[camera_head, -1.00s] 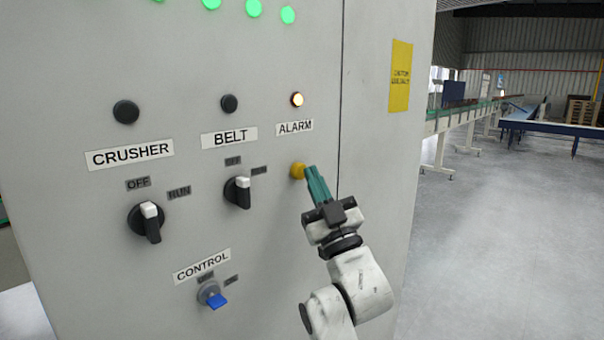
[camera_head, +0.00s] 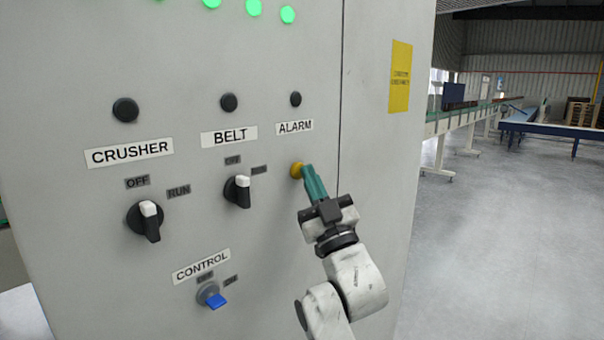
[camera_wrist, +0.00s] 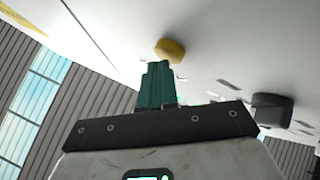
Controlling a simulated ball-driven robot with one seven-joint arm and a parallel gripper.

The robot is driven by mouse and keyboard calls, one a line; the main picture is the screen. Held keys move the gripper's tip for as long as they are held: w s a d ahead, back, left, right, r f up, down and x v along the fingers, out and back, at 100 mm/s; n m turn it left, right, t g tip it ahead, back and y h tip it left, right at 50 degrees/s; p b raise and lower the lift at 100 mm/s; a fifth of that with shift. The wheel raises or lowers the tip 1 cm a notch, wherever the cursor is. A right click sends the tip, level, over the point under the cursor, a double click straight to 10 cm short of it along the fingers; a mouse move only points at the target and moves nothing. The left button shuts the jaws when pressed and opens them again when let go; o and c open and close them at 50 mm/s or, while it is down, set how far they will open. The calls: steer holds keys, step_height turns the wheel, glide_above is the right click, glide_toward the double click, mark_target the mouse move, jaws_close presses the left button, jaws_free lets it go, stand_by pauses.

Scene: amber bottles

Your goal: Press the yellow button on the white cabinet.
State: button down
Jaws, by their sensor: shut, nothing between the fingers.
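The white cabinet (camera_head: 80,60) fills the left and middle of the head view. The yellow button (camera_head: 297,170) sits on its face below the ALARM label (camera_head: 295,127). The alarm lamp (camera_head: 295,99) above that label is dark. My gripper (camera_head: 308,170) has its teal fingers shut, with the tips right at the button's right side. In the wrist view the button (camera_wrist: 169,49) is just beyond the fingertips (camera_wrist: 158,66). I cannot tell whether the tips touch it.
The BELT switch (camera_head: 239,191), CRUSHER switch (camera_head: 147,221) and blue CONTROL key switch (camera_head: 213,296) stick out to the left and below. A yellow sign (camera_head: 400,76) is on the cabinet's right part. Open floor (camera_head: 500,240) lies to the right.

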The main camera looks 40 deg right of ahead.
steer(key=shift+s, duration=0.2)
steer(key=shift+s+p, duration=0.4)
steer(key=shift+s, duration=0.25)
steer(key=shift+s+d+p, duration=0.1)
steer(key=shift+s+p, duration=0.55)
steer(key=shift+s, duration=1.9)
